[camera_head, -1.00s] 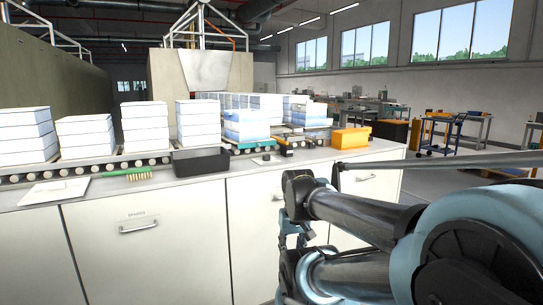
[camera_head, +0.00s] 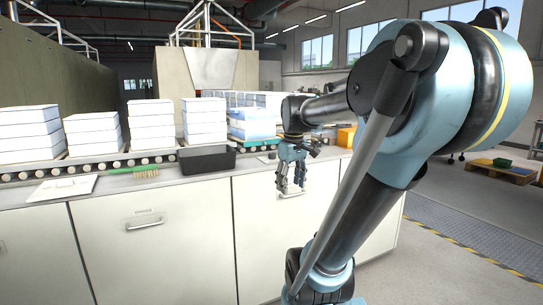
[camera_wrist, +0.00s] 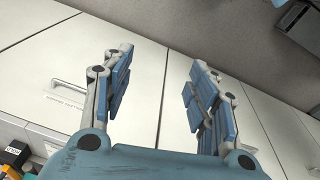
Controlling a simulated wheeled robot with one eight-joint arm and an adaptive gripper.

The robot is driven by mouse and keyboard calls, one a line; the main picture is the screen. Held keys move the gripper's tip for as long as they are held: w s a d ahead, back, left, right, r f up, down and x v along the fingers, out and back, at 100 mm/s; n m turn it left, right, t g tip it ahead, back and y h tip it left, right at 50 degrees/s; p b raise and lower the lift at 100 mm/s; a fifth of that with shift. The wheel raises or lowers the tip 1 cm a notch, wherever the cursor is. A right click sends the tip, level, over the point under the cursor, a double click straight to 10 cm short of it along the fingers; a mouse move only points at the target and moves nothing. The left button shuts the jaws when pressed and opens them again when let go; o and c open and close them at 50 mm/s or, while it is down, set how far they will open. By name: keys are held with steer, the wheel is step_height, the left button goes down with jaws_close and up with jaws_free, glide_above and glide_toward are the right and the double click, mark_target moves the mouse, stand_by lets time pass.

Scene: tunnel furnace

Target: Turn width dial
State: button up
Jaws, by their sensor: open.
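No width dial can be made out in either view. My gripper (camera_head: 291,188) hangs with its fingers pointing down in front of the white cabinet front, just below the counter edge in the head view. In the wrist view my gripper (camera_wrist: 158,62) is open, its two blue-padded fingers apart with nothing between them. White cabinet doors (camera_wrist: 145,85) lie behind the fingers. My arm hides the right part of the counter in the head view.
The counter (camera_head: 115,186) carries a black bin (camera_head: 207,159), a green brush (camera_head: 146,171) and a white flat piece (camera_head: 62,188). Behind them, white stacks (camera_head: 151,125) stand along the roller conveyor. An orange box (camera_head: 346,137) is partly hidden by my arm. A door handle (camera_head: 145,224) protrudes.

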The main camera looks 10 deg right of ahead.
steer(key=w+r+n, duration=0.3)
steer(key=w+r, duration=0.5)
steer(key=w, duration=0.3)
step_height(320, 180, up, 8)
steer(key=f+n+g, duration=0.1)
steer(key=n+g, duration=0.1)
steer(key=n, duration=0.9)
glide_above(272, 156)
steer(key=w, duration=0.2)
step_height(272, 156, down, 16)
steer(key=shift+d+f, duration=0.1)
steer(key=shift+d, duration=0.05)
steer(key=c, duration=1.1)
